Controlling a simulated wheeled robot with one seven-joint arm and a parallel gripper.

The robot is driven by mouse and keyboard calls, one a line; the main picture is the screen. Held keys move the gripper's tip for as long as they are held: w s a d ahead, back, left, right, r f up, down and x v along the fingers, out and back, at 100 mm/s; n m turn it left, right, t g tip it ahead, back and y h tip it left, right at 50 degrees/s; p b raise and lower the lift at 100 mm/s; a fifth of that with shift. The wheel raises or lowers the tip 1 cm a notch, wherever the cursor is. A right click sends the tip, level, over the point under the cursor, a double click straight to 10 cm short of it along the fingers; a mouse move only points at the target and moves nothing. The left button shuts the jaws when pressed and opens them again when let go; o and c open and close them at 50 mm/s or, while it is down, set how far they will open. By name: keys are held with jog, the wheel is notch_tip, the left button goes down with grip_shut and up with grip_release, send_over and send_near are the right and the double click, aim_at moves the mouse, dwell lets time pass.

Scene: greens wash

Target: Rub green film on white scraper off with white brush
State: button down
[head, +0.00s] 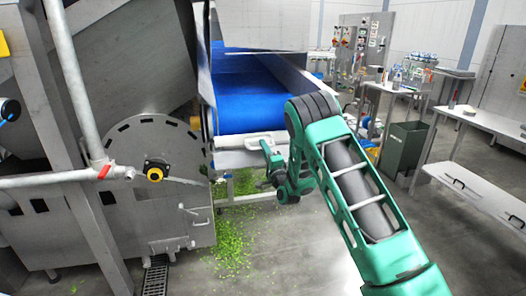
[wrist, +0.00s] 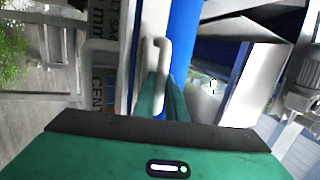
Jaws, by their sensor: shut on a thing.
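My gripper (head: 268,152) is at the near end of the blue belt, beside a pale bar that looks like the white scraper (head: 238,157). In the wrist view, my green fingers (wrist: 162,90) are shut around a pale, loop-ended piece (wrist: 155,44), which I take for the white brush. It lies close to the pale edge beside the blue belt; I cannot tell whether they touch. The brush's bristles are hidden. I cannot make out green film on the scraper; my gripper and arm cover part of that area in the head view.
The blue belt (head: 247,100) rises behind my gripper between metal side walls. A grey machine (head: 150,170) with a yellow-black knob stands at left. Green scraps (head: 232,245) litter the floor. A steel bench (head: 485,122) and a green bin (head: 405,148) stand at right.

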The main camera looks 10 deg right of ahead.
aim_at(273, 144)
jog(key=shift+s+d, duration=0.1)
jog(key=shift+d, duration=1.85)
jog(key=shift+d, duration=0.1)
jog(key=shift+w+a+r, duration=0.1)
jog(key=shift+w+a, duration=0.05)
jog(key=shift+a, duration=0.95)
jog(key=shift+w+a+r, duration=0.1)
jog(key=shift+w+a, duration=0.05)
jog(key=shift+a, duration=0.95)
jog(key=shift+s+a+f, duration=0.1)
jog(key=shift+s+f, duration=0.05)
jog(key=shift+s, duration=0.15)
jog(key=shift+s+d, duration=0.15)
jog(key=shift+s, duration=1.2)
jog(key=shift+s+d, duration=0.1)
jog(key=shift+s, duration=1.25)
